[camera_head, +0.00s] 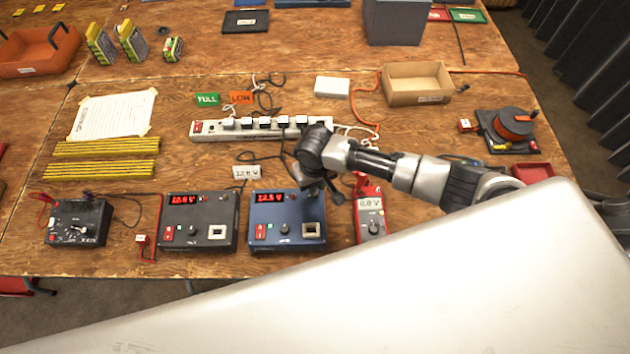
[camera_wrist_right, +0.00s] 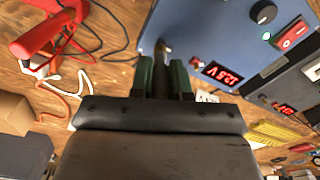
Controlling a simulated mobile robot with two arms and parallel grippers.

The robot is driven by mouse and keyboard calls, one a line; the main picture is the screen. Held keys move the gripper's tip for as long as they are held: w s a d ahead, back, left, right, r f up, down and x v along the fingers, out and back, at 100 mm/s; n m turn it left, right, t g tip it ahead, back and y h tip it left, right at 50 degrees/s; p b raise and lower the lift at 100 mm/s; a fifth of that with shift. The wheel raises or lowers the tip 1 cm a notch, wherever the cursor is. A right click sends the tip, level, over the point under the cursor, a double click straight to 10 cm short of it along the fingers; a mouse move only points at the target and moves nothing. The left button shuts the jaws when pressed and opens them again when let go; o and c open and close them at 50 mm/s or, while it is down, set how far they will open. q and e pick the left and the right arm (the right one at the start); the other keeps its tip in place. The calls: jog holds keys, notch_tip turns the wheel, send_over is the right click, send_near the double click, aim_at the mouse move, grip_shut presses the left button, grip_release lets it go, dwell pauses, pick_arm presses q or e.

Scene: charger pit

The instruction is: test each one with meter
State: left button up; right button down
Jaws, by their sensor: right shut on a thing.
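The red meter (camera_head: 371,222) lies right of the blue charger (camera_head: 268,240), and its display appears to read 0.0 V. The blue charger has a lit red display, which appears to read 12.5 V in the wrist view (camera_wrist_right: 195,30). The dark grey charger (camera_head: 196,241) beside it also has a lit display. My right gripper (camera_head: 312,188) is at the blue charger's upper right corner. It is shut on a thin dark piece with a brassy tip (camera_wrist_right: 162,47). My left gripper is out of view.
A black dial box (camera_head: 78,222) stands at far left. Behind the chargers are a white power strip (camera_head: 260,127), a green FULL card (camera_head: 207,99) and an orange LOW card (camera_head: 241,98). An open cardboard box (camera_head: 417,82) appears empty. Cables cross the table.

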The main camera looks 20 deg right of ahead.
jog(key=shift+f+p, duration=0.1)
jog(key=shift+p, duration=0.25)
dwell(0.7)
jog(key=shift+f, duration=0.3)
dwell(0.7)
jog(key=c, duration=0.7)
grip_release()
jog(key=shift+r, duration=0.15)
notch_tip(320, 180, up, 5)
jog(key=p, duration=0.6)
jog(key=shift+r, duration=0.15)
jog(key=shift+r+p, duration=0.55)
jog(key=shift+r, duration=0.45)
